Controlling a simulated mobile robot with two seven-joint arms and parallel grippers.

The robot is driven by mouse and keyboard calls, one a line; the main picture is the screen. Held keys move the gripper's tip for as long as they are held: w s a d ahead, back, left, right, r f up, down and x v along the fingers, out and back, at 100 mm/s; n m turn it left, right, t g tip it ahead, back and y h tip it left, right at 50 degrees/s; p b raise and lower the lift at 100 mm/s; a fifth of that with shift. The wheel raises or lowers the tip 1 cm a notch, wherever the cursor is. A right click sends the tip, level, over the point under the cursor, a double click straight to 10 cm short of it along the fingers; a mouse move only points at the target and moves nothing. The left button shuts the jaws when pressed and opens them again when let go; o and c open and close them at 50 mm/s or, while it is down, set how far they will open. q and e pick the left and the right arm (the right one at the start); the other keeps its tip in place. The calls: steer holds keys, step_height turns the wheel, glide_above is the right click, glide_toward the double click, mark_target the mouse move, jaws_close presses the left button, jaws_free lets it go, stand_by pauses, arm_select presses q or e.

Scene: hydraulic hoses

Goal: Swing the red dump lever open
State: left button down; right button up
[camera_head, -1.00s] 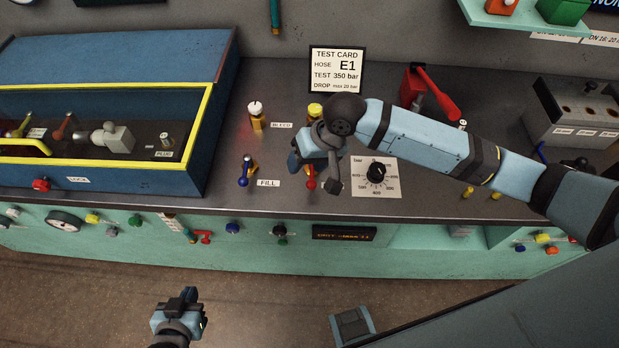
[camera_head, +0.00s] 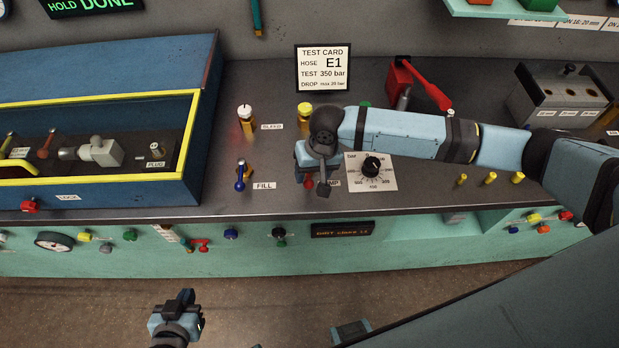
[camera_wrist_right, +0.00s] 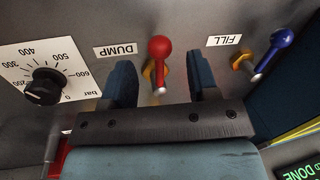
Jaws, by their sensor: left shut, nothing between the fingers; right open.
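The red dump lever (camera_wrist_right: 159,60) has a round red knob on a metal stem with a yellow base, beside the DUMP label (camera_wrist_right: 116,50). In the head view it (camera_head: 309,181) is mostly hidden by my right gripper (camera_head: 318,178), which hangs over it. In the right wrist view my right gripper (camera_wrist_right: 162,82) is open, with its two blue fingers on either side of the lever and gaps to both. The fingers do not appear to touch it. My left gripper (camera_head: 187,296) is shut and empty, low in front of the bench.
The blue fill lever (camera_head: 240,178) stands left of the dump lever, and the pressure dial (camera_head: 371,167) is to its right. A yellow-edged blue box (camera_head: 190,150) is at the left. A red lever block (camera_head: 400,80) stands behind my right arm.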

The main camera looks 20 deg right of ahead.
mark_target(310, 180)
steer(key=shift+a+f, duration=0.2)
steer(key=shift+f, duration=0.65)
steer(key=shift+a+f, duration=0.15)
steer(key=shift+f, duration=0.65)
jaws_close()
